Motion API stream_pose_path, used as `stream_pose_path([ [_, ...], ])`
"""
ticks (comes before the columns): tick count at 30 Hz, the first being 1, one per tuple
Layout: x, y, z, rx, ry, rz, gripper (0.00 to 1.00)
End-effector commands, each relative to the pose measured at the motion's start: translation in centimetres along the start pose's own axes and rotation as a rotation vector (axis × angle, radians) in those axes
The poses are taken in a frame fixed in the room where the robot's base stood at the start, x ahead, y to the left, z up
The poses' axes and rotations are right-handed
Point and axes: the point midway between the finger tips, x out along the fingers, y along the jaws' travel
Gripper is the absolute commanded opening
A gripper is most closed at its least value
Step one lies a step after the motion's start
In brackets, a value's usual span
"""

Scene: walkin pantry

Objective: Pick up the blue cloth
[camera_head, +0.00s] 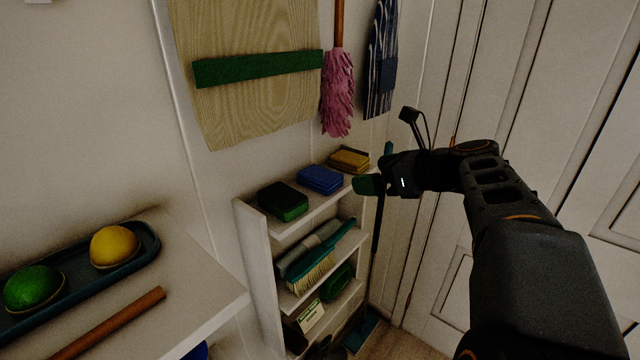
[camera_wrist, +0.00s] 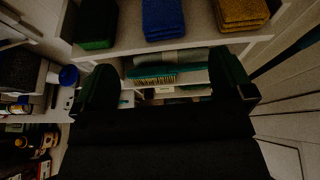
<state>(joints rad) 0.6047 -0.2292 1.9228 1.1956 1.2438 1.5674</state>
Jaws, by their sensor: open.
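The blue cloth (camera_head: 320,179) lies folded on the top shelf of the small white shelf unit, between a green cloth (camera_head: 283,201) and a yellow cloth (camera_head: 349,160). In the wrist view the blue cloth (camera_wrist: 163,18) is at the top middle, ahead of the fingers. My gripper (camera_head: 370,184) is to the right of the shelf unit, near its top shelf. In the wrist view my gripper (camera_wrist: 168,90) has its two dark green fingers wide apart with nothing between them. It is apart from the blue cloth.
The shelf unit (camera_head: 249,262) holds a teal brush (camera_head: 318,250) on a lower shelf. A pink mop (camera_head: 338,95) and a striped apron (camera_head: 381,60) hang behind. A counter (camera_head: 205,290) with a tray of fruit is at left. White doors stand at right.

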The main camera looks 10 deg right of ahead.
Motion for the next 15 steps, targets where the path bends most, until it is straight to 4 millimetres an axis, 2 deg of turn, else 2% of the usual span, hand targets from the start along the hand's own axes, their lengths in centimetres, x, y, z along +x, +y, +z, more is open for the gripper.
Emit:
stream_pose_path([
  [3, 2.4, 0.1, 0.0, 0.009, -0.004, 0.007, 0.99],
  [9, 5.5, 0.1, 0.0, 0.006, -0.002, 0.005, 0.99],
  [15, 6.9, 0.0, 0.0, 0.004, -0.002, 0.002, 0.99],
])
